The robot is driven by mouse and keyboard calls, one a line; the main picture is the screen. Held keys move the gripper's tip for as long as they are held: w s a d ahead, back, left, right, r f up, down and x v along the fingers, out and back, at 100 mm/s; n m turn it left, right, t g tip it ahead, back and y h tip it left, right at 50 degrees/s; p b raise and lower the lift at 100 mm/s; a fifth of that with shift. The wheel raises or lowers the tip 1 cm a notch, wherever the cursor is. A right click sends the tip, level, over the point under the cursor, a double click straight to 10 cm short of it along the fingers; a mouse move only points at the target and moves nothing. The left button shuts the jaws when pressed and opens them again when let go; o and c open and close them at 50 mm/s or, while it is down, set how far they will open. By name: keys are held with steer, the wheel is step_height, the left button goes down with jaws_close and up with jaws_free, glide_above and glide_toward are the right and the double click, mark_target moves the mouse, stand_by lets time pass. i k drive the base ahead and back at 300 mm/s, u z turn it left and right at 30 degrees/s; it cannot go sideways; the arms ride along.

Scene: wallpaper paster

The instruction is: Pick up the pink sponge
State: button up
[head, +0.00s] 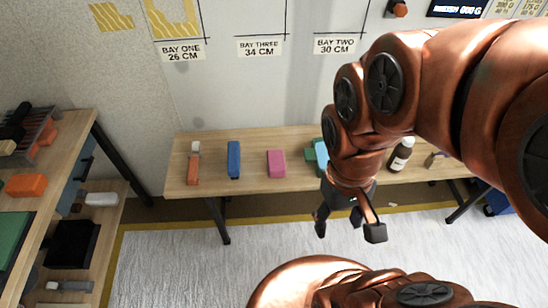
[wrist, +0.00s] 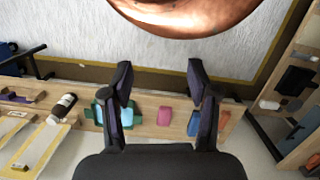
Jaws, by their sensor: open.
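The pink sponge (head: 276,163) lies on the wooden table (head: 215,143) against the wall, between a blue block (head: 234,159) on its left and a teal-green item (head: 318,154) on its right. In the wrist view the pink sponge (wrist: 166,116) shows beyond and between my finger tips, lower in the picture and apart from them. My gripper (head: 342,226) is open and empty. In the head view it hangs in front of the table, right of the sponge. My arm partly hides the teal-green item.
An orange-red block (head: 193,170) and a dark brown bottle (head: 401,154) also stand on the table. At the left, a wooden shelf unit (head: 82,140) holds an orange block (head: 26,185) and a dark bin (head: 72,243). The pale floor (head: 190,265) before the table is clear.

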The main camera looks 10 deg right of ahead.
mark_target(276, 160)
steer(key=k, duration=1.25)
steer(key=u, duration=1.1)
steer(key=i, duration=1.8)
steer(key=z, duration=0.8)
